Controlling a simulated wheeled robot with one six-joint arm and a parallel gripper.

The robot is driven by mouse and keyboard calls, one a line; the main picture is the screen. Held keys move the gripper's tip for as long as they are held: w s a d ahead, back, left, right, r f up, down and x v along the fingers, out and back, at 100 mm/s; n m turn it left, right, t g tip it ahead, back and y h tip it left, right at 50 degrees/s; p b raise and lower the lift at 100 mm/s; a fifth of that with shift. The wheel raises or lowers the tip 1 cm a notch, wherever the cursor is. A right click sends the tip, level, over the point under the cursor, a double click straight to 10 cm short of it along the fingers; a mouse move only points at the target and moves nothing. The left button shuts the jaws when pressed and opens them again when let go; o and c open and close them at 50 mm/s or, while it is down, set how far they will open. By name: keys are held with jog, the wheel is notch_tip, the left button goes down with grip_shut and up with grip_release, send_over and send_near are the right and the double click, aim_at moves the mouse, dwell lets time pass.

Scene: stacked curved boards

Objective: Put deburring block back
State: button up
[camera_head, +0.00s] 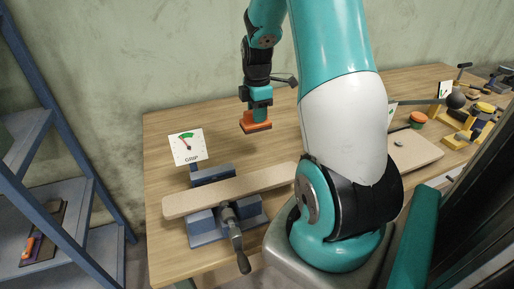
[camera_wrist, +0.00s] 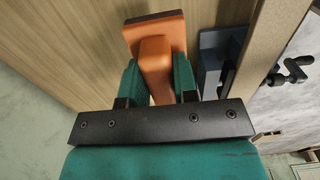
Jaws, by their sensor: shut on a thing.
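The deburring block is orange with a dark underside. In the head view the block (camera_head: 256,124) hangs below my gripper (camera_head: 258,108), over the back part of the wooden table. In the wrist view the orange block (camera_wrist: 153,50) has its raised grip between the two teal fingers of my gripper (camera_wrist: 157,82). The gripper is shut on that grip. The block appears held above the table top; the exact gap cannot be told.
A blue vise (camera_head: 207,224) clamps a long curved board (camera_head: 225,191) at the table's front left. A gauge sign (camera_head: 187,147) stands behind it. Several tools and a pale board (camera_head: 415,150) lie at the right. A blue shelf rack (camera_head: 42,130) stands left. Table (camera_head: 185,118) behind the vise is clear.

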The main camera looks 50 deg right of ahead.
notch_tip(320, 180, down, 12)
jog(key=shift+f+p, duration=0.25)
jog(key=shift+p, duration=0.55)
jog(key=shift+f, duration=0.15)
jog(key=o, duration=0.9)
